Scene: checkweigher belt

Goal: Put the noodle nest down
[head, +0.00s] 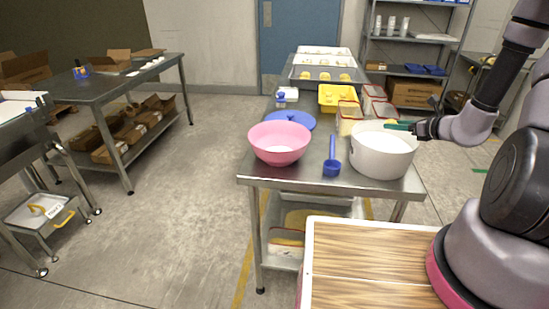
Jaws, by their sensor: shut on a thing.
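My gripper (398,126) is above the back rim of a large white pot (382,160) at the right end of the near steel table. It comes in from the right, with green at its tip, and is shut. The noodle nest in its grip is too small and hidden to make out clearly. Several other yellow nests (324,76) lie on a pale tray further back on the table. A yellow tray (338,97) in front of it also holds yellow pieces.
A pink bowl (279,143) stands at the table's front left, with a blue lid (291,120) behind it. A blue scoop (332,168) lies between bowl and pot. Red-rimmed containers (349,113) stand behind the pot. A small clear patch of table (305,172) shows in front.

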